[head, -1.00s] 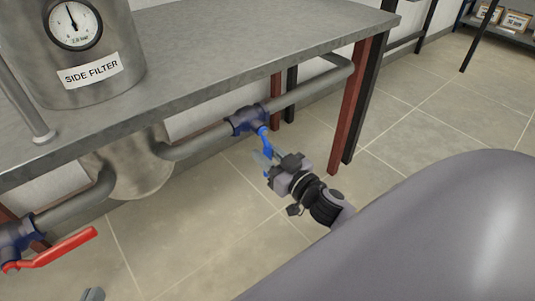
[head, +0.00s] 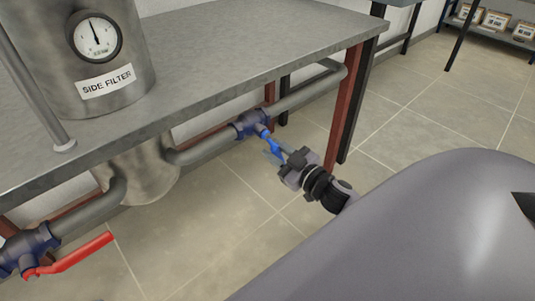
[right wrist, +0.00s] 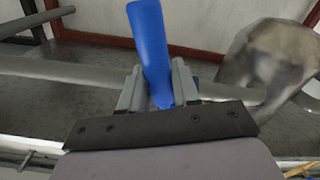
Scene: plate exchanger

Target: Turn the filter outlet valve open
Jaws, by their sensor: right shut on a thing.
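The side filter (head: 110,55) is a grey metal vessel with a gauge and a "SIDE FILTER" label, set through the bench. To its right, a blue valve body (head: 252,123) sits in the pipe under the bench. Its blue lever handle (head: 272,146) slants down toward my right gripper (head: 279,156). The right gripper is shut on the blue handle; in the right wrist view the handle (right wrist: 150,45) stands between the two fingers (right wrist: 157,88). A valve with a red lever (head: 72,254) sits on the pipe at the lower left. My left gripper is not in view.
The grey bench top (head: 230,65) overhangs the pipe and the valve. A red-brown bench leg (head: 344,112) stands right of the gripper, with a black leg beside it. Open tiled floor (head: 430,115) lies to the right. A shelf with boxes (head: 495,22) stands far back.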

